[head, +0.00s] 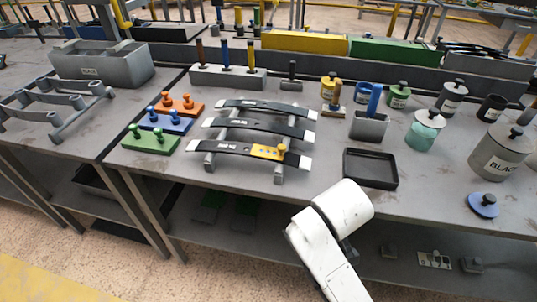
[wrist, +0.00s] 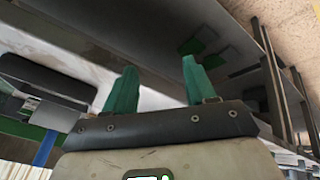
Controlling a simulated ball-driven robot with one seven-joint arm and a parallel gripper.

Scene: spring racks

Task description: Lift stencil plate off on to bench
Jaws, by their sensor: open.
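The stencil plate (head: 268,152) is a small yellow plate with holes and a yellow knob. In the head view it lies on the nearest of three dark, curved spring leaves (head: 232,147), towards that leaf's right end. The leaves rest on a grey rack on the grey bench (head: 425,200). My gripper (wrist: 159,65) shows in the wrist view, its two green fingers apart with nothing between them. In the head view my white arm is in front of the bench's front edge, and the gripper itself is hidden. The stencil plate cannot be made out in the wrist view.
A black tray (head: 370,167) stands right of the rack. Orange (head: 180,105), blue (head: 166,120) and green (head: 150,139) knobbed plates lie left of it. A grey holder (head: 369,125), jars and a blue lid (head: 483,204) stand farther right. A lower shelf runs beneath the bench.

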